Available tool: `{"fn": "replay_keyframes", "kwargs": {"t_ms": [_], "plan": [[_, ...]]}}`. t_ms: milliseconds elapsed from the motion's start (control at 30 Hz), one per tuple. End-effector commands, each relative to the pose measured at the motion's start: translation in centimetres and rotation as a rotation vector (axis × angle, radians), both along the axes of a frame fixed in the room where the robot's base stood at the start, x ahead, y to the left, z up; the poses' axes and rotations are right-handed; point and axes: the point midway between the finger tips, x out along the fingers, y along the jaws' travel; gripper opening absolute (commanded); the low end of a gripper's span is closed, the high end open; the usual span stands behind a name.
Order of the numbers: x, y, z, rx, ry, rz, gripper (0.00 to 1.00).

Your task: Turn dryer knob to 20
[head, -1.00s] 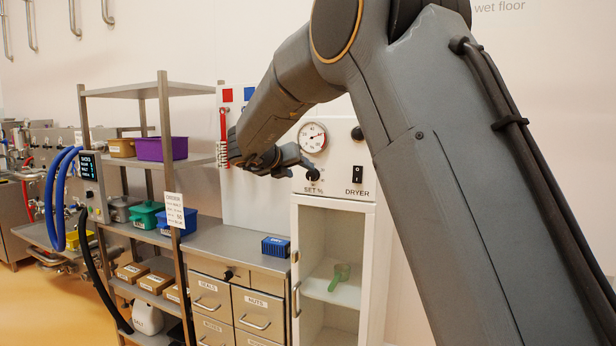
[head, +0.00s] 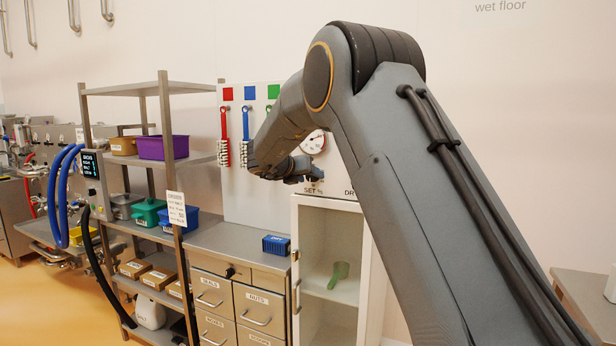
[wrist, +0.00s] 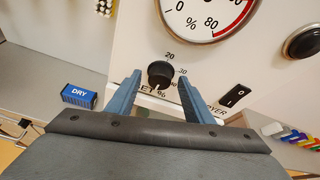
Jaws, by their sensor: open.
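The dryer's set knob (wrist: 159,74) is round and black, with 20, 30 and a partly hidden 40 printed around its right side. A small white mark shows at its lower edge; I cannot read its setting for sure. My gripper (wrist: 160,76) is open, with one blue-grey finger on each side of the knob. I cannot tell whether either finger touches it. In the head view my gripper (head: 305,169) is at the dryer panel, above the SET % label, and mostly hides the knob. The dryer (head: 328,202) is a white cabinet with a glass front.
A round dial gauge (wrist: 208,12) sits above the knob. A black rocker switch (wrist: 235,96) is to its right, and a black round part (wrist: 303,42) further right. A blue DRY box (head: 276,245) stands on the steel counter (head: 232,241). A green scoop (head: 339,274) is inside the cabinet.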

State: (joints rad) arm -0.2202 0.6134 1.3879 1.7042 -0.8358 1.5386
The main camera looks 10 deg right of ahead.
Motion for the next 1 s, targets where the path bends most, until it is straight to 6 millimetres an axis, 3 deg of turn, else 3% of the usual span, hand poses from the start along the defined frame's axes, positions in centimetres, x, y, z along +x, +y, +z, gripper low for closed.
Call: {"fn": "replay_keyframes", "kwargs": {"t_ms": [67,300,667,1000], "plan": [[-0.01,0.01,-0.02,0.0,0.0,0.0,0.47],[-0.03,0.04,-0.02,-0.001,0.001,0.0,0.07],[-0.01,0.15,-0.1,-0.045,0.034,0.001,0.06],[0.11,0.31,-0.18,-0.241,0.177,0.001,0.06]]}}
